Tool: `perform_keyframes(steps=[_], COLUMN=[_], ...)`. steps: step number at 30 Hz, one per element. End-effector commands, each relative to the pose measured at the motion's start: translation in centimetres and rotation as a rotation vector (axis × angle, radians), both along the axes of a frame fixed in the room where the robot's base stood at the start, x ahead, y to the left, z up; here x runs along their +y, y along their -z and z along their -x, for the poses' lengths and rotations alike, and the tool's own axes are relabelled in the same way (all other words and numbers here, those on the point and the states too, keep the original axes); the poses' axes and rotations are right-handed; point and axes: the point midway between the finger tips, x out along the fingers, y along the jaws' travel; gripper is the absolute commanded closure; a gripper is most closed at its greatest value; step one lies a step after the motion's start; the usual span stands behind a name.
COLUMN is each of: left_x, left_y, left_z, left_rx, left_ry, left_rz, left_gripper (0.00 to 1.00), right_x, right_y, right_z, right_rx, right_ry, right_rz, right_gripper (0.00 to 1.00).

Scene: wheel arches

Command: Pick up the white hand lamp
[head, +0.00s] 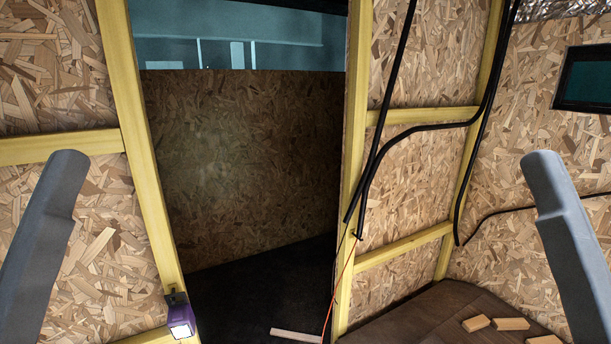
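A small lamp (181,321) with a purple body and a bright whitish face is at the bottom of the head view, left of the middle. It is at the lower part of the yellow post on the left side of the doorway, with a dark part at its top against the post. I cannot tell how it is held there. No other hand lamp is visible. Neither of my grippers is in view; only grey links of my arms show at the left and right edges, apart from the lamp.
The doorway between two yellow posts (352,130) opens onto a dark floor (265,285). A pale wood strip (296,335) lies there. Black cables (420,130) and a thin orange cord (341,275) hang right of it. Wooden blocks (477,323) lie on the brown surface (420,315) at lower right.

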Motion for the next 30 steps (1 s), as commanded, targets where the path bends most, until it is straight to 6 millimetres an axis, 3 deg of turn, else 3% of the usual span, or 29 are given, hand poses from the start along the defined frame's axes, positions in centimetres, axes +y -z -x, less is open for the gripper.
perform_keyframes(steps=[1,3,24,26,28,30], left_x=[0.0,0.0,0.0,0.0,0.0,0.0], left_y=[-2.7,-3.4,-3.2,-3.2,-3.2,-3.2], left_z=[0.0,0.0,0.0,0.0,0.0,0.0], left_rx=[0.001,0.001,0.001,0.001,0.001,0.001], left_ry=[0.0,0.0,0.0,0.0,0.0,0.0], left_rz=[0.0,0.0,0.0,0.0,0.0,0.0], left_gripper=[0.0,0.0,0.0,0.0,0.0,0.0], right_x=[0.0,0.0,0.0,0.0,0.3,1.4], right_y=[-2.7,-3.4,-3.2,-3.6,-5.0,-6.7], right_z=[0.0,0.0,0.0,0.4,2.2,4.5], right_rx=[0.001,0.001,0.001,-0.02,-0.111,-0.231], right_ry=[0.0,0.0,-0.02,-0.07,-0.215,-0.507], right_rz=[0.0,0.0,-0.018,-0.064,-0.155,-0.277], right_gripper=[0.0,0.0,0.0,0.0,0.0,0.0])
